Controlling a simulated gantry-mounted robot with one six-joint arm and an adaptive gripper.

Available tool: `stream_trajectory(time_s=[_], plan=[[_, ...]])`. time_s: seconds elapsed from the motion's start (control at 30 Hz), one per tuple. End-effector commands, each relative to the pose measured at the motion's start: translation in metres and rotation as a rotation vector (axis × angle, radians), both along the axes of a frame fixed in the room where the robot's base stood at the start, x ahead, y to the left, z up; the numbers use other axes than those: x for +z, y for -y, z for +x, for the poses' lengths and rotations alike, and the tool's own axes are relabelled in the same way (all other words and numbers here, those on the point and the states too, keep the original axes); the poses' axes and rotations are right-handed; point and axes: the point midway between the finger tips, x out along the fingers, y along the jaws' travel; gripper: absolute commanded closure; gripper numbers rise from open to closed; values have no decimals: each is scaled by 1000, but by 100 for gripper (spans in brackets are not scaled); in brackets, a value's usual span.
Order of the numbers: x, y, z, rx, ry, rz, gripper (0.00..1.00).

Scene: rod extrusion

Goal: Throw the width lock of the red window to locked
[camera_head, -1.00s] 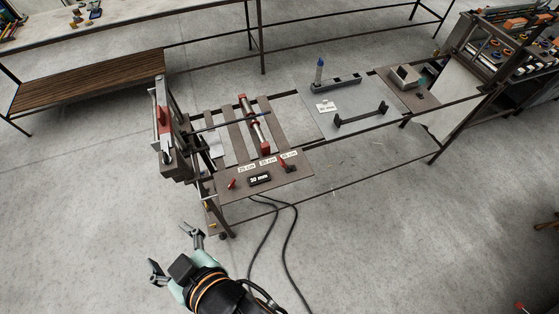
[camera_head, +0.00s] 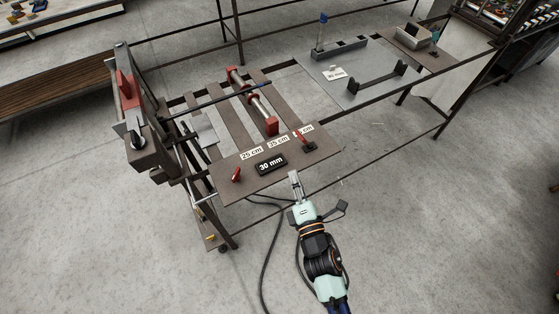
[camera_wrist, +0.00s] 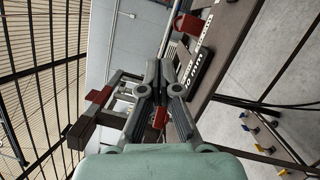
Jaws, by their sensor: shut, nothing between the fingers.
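A brown control panel (camera_head: 227,190) at the front of the bench carries a short red lever (camera_head: 236,174) at its left and a red-handled lever on a dark base (camera_head: 308,145) at its right. I cannot tell which is the width lock. A red part (camera_head: 127,88) sits in the upright dark frame at the left. My gripper (camera_head: 294,175) is shut and empty, just off the panel's front edge, below the right lever in the head view. In the wrist view my gripper (camera_wrist: 160,68) points past the panel, and a red piece (camera_wrist: 160,116) shows between the finger linkages.
A black display reading 30 mm (camera_head: 271,164) and white cm labels (camera_head: 251,153) lie on the panel. Behind are a rod with red blocks (camera_head: 271,126) and a grey plate (camera_head: 340,98). Cables (camera_head: 266,245) hang to the floor.

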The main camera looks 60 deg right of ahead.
Motion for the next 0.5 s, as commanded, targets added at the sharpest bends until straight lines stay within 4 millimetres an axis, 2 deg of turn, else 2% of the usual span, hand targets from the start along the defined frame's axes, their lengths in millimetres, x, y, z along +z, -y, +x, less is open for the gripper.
stream_trajectory(time_s=[0.03, 0.1, 0.33, 0.5], plan=[[-28, 3, -10, -10, -44, -57, 100], [-37, 3, -16, -12, -88, -121, 100], [-33, 4, -15, -8, -106, -152, 100], [-27, 21, 2, -8, -101, -152, 100]])
